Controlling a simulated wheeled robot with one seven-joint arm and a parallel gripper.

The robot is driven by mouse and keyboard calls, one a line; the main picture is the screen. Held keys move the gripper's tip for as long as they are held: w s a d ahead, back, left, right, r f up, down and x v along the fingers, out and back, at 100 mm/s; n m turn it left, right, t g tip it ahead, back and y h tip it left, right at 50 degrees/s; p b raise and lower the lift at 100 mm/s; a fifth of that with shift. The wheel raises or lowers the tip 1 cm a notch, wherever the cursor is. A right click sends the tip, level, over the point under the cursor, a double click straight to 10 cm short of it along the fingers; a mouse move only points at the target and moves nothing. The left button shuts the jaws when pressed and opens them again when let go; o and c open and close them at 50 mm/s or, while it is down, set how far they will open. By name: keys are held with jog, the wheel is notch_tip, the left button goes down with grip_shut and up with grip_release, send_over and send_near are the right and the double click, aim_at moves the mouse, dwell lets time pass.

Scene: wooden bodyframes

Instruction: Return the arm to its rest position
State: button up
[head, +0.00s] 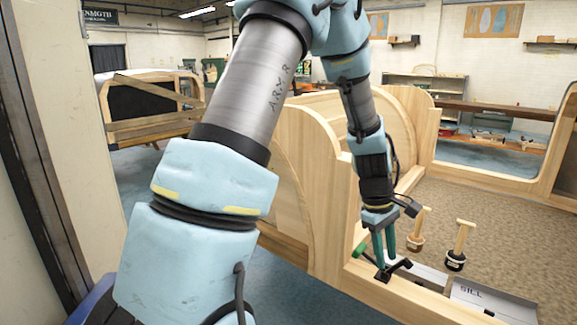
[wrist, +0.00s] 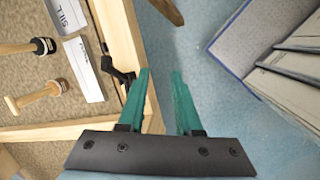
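My arm reaches from the upper middle of the head view down to the front rail of a wooden bodyframe. My gripper (head: 384,262) points downward there, close to a black clamp-like part on the rail. In the wrist view, the two teal fingers of my gripper (wrist: 160,74) stand apart. Only blue floor shows between them, so it is open and empty. The black part (wrist: 120,76) lies just left of the left finger in the wrist view; I cannot tell whether they touch.
A blue-edged bin (wrist: 236,66) stands right in the wrist view. Blue floor lies between bin and frame.

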jog(key=s+a+m+t+y+b, duration=0.1)
jog(key=a+m+b, duration=0.2)
jog(key=a, duration=1.1)
jog(key=s+a+m+t+y+b, duration=0.1)
jog(key=s+a+m+b, duration=0.1)
jog(key=a, duration=1.3)
jog(key=m+b, duration=0.1)
jog(key=m, duration=0.1)
jog(key=shift+s+m, duration=0.3)
